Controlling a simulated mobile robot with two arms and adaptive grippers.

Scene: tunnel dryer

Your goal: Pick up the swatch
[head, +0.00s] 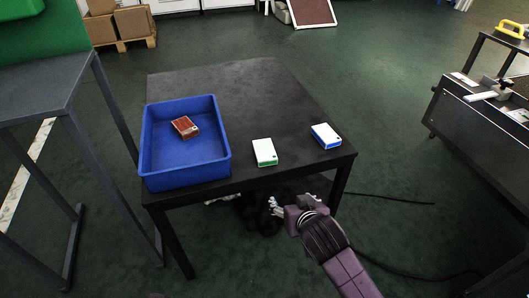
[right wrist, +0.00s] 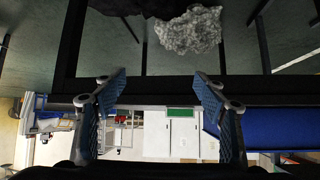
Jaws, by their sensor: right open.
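Three small box-like pieces are in the head view; I cannot tell which one is the swatch. A red-brown one (head: 185,127) lies in the blue bin (head: 187,179). A white one with a green edge (head: 264,152) and a white one with a blue edge (head: 326,136) lie on the dark table (head: 235,90). My right gripper (head: 274,207) is in front of the table's near edge, below the green-edged piece. In the right wrist view it (right wrist: 160,86) is open, with nothing between the fingers. My left gripper is not in view.
A dark pile (head: 260,214) lies under the table; a grey crumpled lump (right wrist: 190,31) shows in the right wrist view. A grey stand (head: 60,85) is at left and a dark machine (head: 475,115) at right. Cables run across the green floor. The table's back half is clear.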

